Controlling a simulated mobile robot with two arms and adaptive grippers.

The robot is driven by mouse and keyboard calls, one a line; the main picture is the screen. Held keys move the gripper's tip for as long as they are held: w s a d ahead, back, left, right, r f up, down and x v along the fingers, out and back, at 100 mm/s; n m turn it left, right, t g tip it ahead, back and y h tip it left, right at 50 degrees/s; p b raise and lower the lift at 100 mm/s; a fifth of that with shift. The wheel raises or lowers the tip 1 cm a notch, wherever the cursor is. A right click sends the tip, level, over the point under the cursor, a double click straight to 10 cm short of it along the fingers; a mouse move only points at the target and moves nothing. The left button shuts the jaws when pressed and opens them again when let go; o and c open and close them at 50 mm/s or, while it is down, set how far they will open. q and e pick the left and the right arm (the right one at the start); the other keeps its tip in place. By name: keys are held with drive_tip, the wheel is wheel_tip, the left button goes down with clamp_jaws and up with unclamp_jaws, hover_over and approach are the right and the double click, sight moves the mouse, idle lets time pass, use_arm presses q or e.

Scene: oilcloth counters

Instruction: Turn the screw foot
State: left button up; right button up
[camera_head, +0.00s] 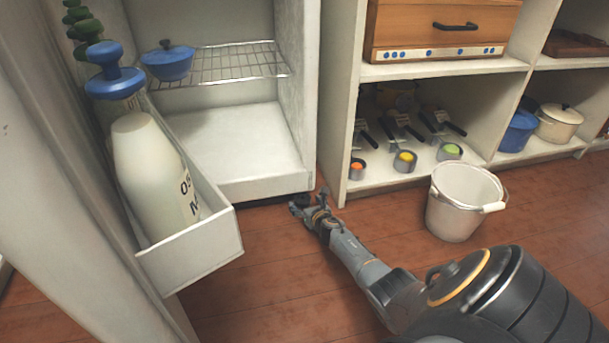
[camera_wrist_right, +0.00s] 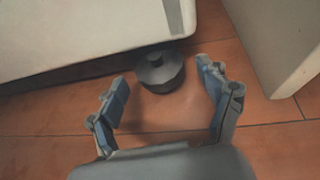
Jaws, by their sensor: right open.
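The screw foot (camera_wrist_right: 160,74) is a dark round stepped piece under the corner of the white cabinet (camera_wrist_right: 90,30), close to the floor. In the head view only a dark sliver of it shows under the cabinet's lower right corner, behind the gripper. My right gripper (camera_wrist_right: 168,98) is open, with blue-padded fingers spread to the left and right of the foot and a little short of it. Nothing is between the fingers. In the head view the right gripper (camera_head: 308,205) is low over the floor at that corner. My left gripper is not in view.
A white shelf wall (camera_wrist_right: 280,45) stands close on the right of the gripper. A white bucket (camera_head: 460,200) stands on the wooden floor to the right. An open door with a bin holding a white bottle (camera_head: 150,175) hangs at the left. Floor (camera_head: 270,270) before the cabinet is free.

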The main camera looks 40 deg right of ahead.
drive_tip(key=shift+w+d+f+b, duration=0.25)
drive_tip(key=shift+w+f+b, duration=0.05)
drive_tip(key=shift+w, duration=0.3)
drive_tip(key=shift+c, duration=0.5)
drive_tip(key=c, duration=1.1)
drive_tip(key=shift+o, duration=0.2)
drive_tip(key=shift+a+h, duration=0.1)
drive_tip(key=shift+h, duration=0.2)
